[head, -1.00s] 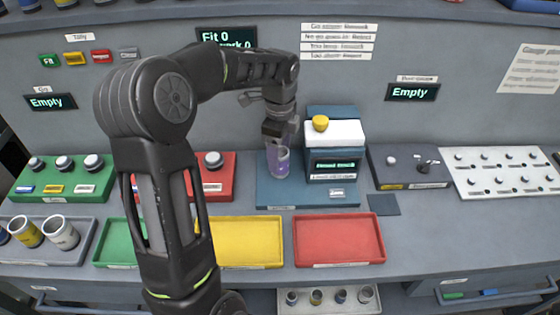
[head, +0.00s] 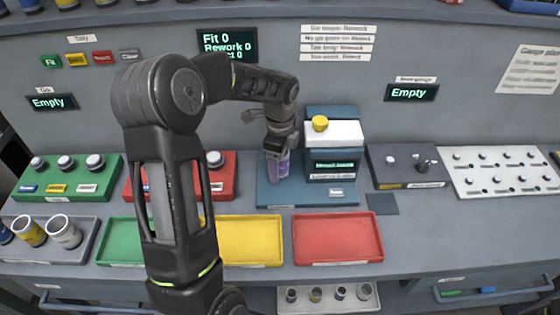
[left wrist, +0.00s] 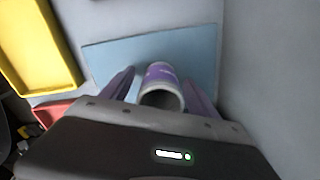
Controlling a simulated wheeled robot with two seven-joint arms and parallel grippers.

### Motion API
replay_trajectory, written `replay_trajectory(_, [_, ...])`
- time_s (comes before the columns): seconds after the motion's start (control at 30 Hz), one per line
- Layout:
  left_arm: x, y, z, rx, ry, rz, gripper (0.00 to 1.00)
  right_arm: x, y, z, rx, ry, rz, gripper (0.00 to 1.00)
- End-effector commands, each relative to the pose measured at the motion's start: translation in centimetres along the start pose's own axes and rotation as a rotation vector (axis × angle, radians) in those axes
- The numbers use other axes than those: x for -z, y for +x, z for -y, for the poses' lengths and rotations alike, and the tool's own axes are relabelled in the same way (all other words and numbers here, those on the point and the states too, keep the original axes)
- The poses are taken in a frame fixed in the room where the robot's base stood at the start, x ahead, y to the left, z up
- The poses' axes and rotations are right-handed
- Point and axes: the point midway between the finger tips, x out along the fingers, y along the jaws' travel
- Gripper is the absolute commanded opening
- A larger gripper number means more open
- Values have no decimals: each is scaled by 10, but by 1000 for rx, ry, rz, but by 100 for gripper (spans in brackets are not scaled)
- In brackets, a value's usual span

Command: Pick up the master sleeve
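The master sleeve (head: 279,169), a grey ring-like cylinder with a purple band, stands on the blue base plate (head: 310,198) left of the white-topped gauge unit. My left gripper (head: 279,155) points down over it. In the left wrist view the sleeve (left wrist: 161,84) is between the two purple-tinted fingers (left wrist: 160,90), with its open end facing the camera. A gap shows on each side between finger and sleeve, so the gripper looks open around it. The sleeve's upper part is hidden by the gripper in the head view. My right gripper is not in view.
The gauge unit (head: 333,150) with a yellow knob stands close right of the gripper. Green, yellow (head: 250,240) and red (head: 338,240) trays lie in front. A red button box (head: 222,180) is to the left. A grey tray (head: 75,255) holds several sleeves.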

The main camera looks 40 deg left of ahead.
Motion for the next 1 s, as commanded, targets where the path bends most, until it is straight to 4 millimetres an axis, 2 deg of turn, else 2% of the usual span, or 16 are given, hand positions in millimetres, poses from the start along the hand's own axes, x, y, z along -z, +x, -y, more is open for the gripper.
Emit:
replay_trajectory(0.07, [0,0,0,0,0,0,62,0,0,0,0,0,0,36])
replay_trajectory(0.8, [0,0,0,0,0,0,2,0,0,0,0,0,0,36])
replay_trajectory(1.0, [0,0,0,0,0,0,0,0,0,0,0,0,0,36])
